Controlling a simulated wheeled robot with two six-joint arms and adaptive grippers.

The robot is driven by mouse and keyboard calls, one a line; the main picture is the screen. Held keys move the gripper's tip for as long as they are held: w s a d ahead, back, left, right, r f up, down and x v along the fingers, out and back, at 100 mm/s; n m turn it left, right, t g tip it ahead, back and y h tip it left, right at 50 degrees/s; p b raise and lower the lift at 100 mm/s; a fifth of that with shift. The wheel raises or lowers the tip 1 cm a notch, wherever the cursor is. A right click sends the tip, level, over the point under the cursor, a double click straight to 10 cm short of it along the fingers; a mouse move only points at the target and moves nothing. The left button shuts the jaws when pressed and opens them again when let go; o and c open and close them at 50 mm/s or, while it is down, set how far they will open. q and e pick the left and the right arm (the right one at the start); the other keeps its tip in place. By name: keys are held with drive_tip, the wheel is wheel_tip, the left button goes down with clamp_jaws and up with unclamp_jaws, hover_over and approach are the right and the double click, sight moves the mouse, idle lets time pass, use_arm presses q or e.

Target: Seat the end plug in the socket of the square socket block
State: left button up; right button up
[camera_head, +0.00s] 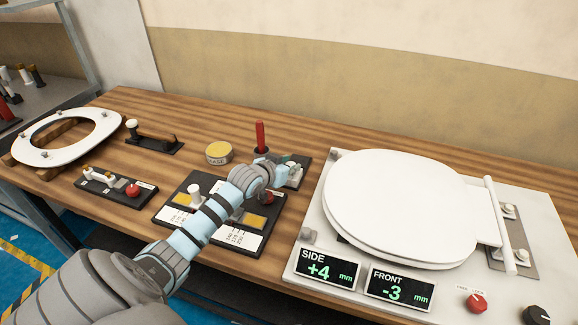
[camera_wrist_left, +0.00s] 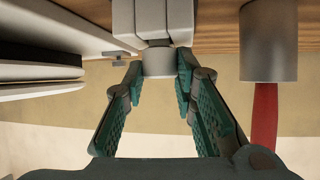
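My left gripper (camera_head: 281,162) reaches over a small dark base plate behind the black panel in the head view. In the left wrist view, its green-padded fingers (camera_wrist_left: 159,72) stand on either side of a short grey cylindrical piece, which looks like the end plug (camera_wrist_left: 158,63). Thin gaps seem to show beside it, so the fingers look open. The cylinder touches or enters a pale, blocky part (camera_wrist_left: 152,22), probably the square socket block. How deep it sits cannot be told. In the head view the gripper mostly hides this spot. My right gripper is out of view.
A red-handled tool (camera_head: 260,136) stands upright close beside my gripper. The white toilet seat (camera_head: 400,205) lies on a plate to the right. A yellow-topped tin (camera_head: 219,151) and another seat ring (camera_head: 68,137) are to the left.

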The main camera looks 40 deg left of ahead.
use_arm(q)
drive_tip(key=o, duration=0.4)
drive_tip(key=shift+s+r, duration=0.15)
drive_tip(key=shift+r, duration=0.1)
drive_tip(key=p+v, duration=0.4)
drive_tip(key=v, duration=0.7)
drive_tip(key=shift+s+r, duration=0.15)
drive_tip(key=shift+s, duration=0.2)
drive_tip(key=shift+w, duration=0.1)
drive_tip(key=shift+d, duration=0.1)
